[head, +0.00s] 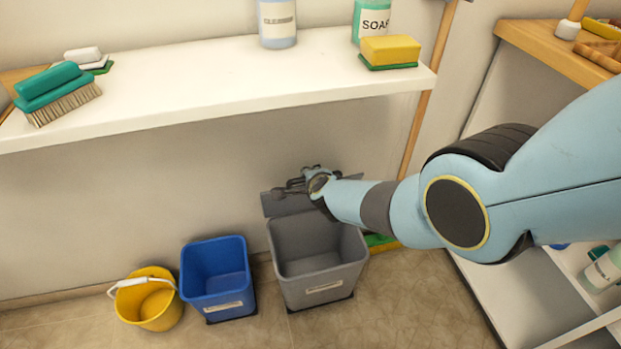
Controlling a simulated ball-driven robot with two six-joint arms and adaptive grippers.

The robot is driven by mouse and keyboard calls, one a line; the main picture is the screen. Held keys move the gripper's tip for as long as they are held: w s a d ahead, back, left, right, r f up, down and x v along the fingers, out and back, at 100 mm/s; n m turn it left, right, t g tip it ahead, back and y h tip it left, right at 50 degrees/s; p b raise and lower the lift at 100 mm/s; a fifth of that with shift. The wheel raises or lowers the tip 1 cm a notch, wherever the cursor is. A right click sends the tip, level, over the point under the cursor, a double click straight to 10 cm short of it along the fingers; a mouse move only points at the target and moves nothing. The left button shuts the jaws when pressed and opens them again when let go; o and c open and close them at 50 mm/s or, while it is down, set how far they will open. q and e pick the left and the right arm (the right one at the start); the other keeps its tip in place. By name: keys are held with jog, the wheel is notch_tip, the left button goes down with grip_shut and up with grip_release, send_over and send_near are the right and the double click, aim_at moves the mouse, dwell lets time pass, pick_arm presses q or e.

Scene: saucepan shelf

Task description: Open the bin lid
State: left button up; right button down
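A grey bin (318,275) with a label on its front stands on the floor below the white shelf. Its grey lid (284,204) is raised at the back, so the empty inside shows. My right arm reaches in from the right, and my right gripper (290,188) is at the raised lid, above the bin's back edge. The gripper partly covers the lid, and I cannot tell whether its fingers touch it or are open or shut. My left gripper is not in view.
A blue bin (217,281) and a yellow bucket (150,304) stand left of the grey bin. The white shelf (215,85) above holds a brush (57,92), bottles and a yellow sponge (390,50). A shelf unit (533,290) stands at the right. The floor in front is clear.

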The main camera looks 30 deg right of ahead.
jog(key=shift+w+d+r, duration=0.15)
jog(key=shift+w+r, duration=0.1)
jog(key=shift+w, duration=0.1)
jog(key=c, duration=1.6)
grip_release()
jog(key=shift+s, duration=0.1)
